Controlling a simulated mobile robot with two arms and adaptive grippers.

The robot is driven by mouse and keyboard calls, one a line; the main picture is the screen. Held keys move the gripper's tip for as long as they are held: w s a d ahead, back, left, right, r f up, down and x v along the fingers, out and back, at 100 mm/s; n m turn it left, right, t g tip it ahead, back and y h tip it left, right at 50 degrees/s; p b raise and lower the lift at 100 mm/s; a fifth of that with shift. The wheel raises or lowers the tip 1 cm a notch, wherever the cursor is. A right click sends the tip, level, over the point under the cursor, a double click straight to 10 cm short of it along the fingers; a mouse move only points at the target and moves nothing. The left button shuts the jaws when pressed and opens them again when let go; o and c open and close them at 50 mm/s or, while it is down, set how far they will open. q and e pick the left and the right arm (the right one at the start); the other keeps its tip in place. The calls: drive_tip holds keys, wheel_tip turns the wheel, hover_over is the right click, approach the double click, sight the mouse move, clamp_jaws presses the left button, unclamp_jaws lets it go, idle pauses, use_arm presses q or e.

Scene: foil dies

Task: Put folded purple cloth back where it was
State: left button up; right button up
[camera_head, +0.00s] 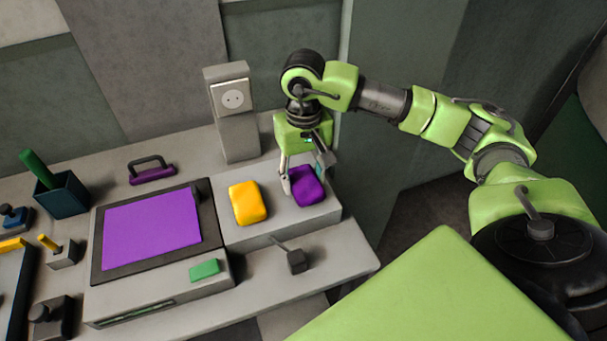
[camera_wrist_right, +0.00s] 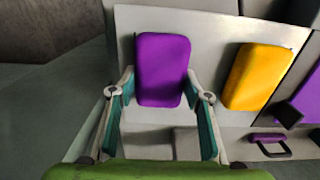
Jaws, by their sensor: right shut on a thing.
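The folded purple cloth (camera_head: 307,187) is at the right end of a low grey block, beside a folded yellow cloth (camera_head: 248,203). My right gripper (camera_head: 305,178) is over the purple cloth with a finger on either side, shut on it. In the right wrist view the purple cloth (camera_wrist_right: 162,70) sits between the two fingertips (camera_wrist_right: 160,93), and the yellow cloth (camera_wrist_right: 258,77) lies to its right. The cloth is at the block's top; whether it rests fully on it I cannot tell. My left gripper is not in view.
The grey block (camera_head: 290,222) stands on a grey bench (camera_head: 340,262). Left of it is a dark-framed press with a purple sheet (camera_head: 150,230). A socket post (camera_head: 238,140) stands behind. A small dark lever box (camera_head: 298,261) is in front, and a green piece (camera_head: 205,269) lies on the press edge.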

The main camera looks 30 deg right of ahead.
sight(303, 177)
drive_tip(key=shift+f+b, duration=0.25)
drive_tip(key=shift+b, duration=0.05)
drive_tip(key=o, duration=1)
drive_tip(key=shift+r, duration=0.1)
drive_tip(key=shift+r+p, duration=0.25)
drive_tip(key=shift+p, duration=0.1)
drive_tip(key=shift+r, duration=0.3)
drive_tip(key=shift+r+b, duration=0.7)
drive_tip(key=shift+r, duration=4.95)
